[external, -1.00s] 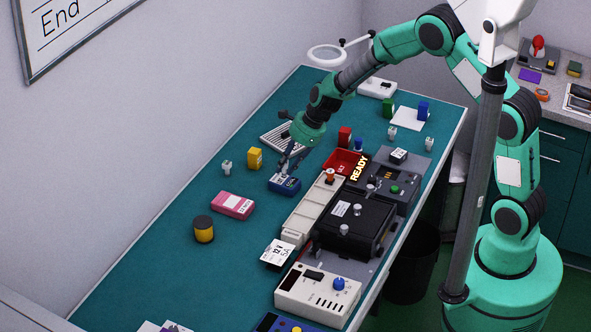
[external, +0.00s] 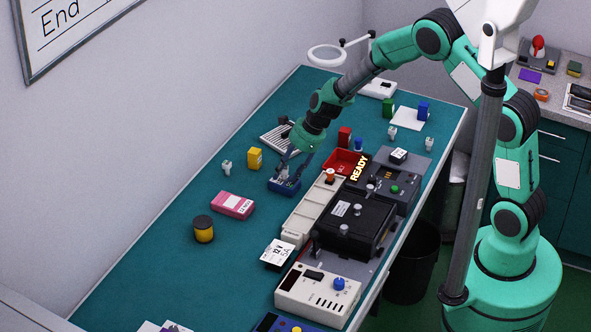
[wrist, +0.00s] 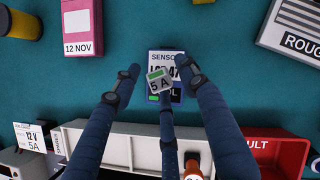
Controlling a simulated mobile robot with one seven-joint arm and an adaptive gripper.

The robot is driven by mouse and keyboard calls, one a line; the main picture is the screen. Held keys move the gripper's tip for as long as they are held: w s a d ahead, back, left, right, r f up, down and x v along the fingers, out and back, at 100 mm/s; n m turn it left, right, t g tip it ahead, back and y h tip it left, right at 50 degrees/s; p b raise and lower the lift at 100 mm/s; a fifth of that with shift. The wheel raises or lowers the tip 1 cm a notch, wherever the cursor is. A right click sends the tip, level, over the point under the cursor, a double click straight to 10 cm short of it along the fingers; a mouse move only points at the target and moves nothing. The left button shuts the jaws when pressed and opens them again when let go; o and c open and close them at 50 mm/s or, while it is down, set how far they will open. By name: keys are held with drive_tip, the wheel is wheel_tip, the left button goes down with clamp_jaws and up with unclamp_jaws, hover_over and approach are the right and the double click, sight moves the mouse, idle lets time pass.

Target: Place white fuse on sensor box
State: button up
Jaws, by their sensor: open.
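The sensor box (external: 283,187) is a small blue box lying flat on the teal table. In the wrist view its white label (wrist: 159,56) reads "SENSOR". In the external view my gripper (external: 288,168) is low over the box and hides most of the fuse.
A red bin (external: 345,163) and a long pale tray (external: 313,207) lie right of the sensor box. A yellow block (external: 254,159), a pink box (external: 233,205) and a yellow-black cylinder (external: 203,229) stand to the left.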

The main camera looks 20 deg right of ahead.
drive_tip(key=shift+r, duration=0.1)
drive_tip(key=p+v, duration=0.2)
drive_tip(key=v, duration=1)
drive_tip(key=shift+p, duration=0.4)
drive_tip(key=shift+r, duration=0.1)
idle(0.4)
drive_tip(key=s+d+r+n+t+h, duration=0.1)
drive_tip(key=s+d+r+n, duration=0.35)
drive_tip(key=d+r, duration=0.55)
drive_tip(key=s+d+r+n+t, duration=0.1)
drive_tip(key=s+d+r+n, duration=0.35)
drive_tip(key=d+r, duration=0.55)
drive_tip(key=s+d+r+n+h, duration=0.1)
drive_tip(key=s+d+r+n, duration=0.2)
drive_tip(key=s+d, duration=0.7)
drive_tip(key=s+d+r+n+t+h, duration=0.1)
drive_tip(key=s+d+r+n+h, duration=0.1)
drive_tip(key=s+d+n, duration=0.5)
drive_tip(key=s+d+r, duration=0.1)
drive_tip(key=s+d, duration=0.1)
drive_tip(key=s, duration=0.2)
drive_tip(key=shift+s+d+r+t+h, duration=0.3)
drive_tip(key=shift+s+d+r, duration=0.05)
drive_tip(key=shift+s+r, duration=0.05)
